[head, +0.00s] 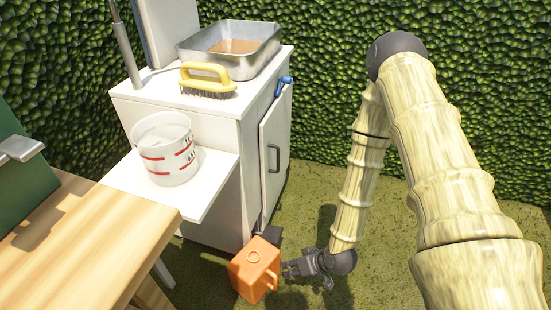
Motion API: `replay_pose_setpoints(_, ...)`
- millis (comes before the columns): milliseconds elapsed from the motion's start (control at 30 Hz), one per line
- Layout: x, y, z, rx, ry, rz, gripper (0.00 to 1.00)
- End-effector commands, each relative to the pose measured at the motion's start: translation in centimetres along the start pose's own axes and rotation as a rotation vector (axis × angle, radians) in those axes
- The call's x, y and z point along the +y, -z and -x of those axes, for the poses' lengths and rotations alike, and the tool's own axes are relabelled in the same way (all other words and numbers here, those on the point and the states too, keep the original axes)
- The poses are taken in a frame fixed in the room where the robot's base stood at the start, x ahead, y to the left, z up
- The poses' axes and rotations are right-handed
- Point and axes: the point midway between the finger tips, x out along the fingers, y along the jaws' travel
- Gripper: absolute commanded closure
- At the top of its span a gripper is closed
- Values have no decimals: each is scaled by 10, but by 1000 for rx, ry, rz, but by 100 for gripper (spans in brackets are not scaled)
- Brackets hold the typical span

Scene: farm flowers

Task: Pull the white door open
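The white door (277,188) is on the right side of the white cabinet (217,128) and carries a dark upright handle (273,158). The door looks nearly flush with the cabinet; I cannot tell whether it stands slightly ajar. My gripper (288,269) is low near the ground, below and a little right of the handle and apart from it. Its dark fingers point left toward an orange jug (250,266). They are small and I cannot tell whether they are open, or whether they touch the jug.
The orange jug stands on the grass in front of the door's lower end. A metal tray (207,57), a yellow brush (205,76) and a blue tap (284,84) are at the cabinet top. A measuring bucket (165,150) sits on a side shelf. Grass is clear right of the door; a hedge stands behind.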

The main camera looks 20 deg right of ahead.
Motion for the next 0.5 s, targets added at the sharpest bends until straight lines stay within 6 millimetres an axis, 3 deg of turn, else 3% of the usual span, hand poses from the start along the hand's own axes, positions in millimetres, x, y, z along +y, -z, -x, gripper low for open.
replay_pose_setpoints(100, 6, 54, -2, 139, 75, 54, 68)
replay_pose_setpoints(267, 14, 121, 8, 322, 164, 148, 68)
replay_pose_setpoints(500, 34, 209, 46, 594, 261, 311, 68)
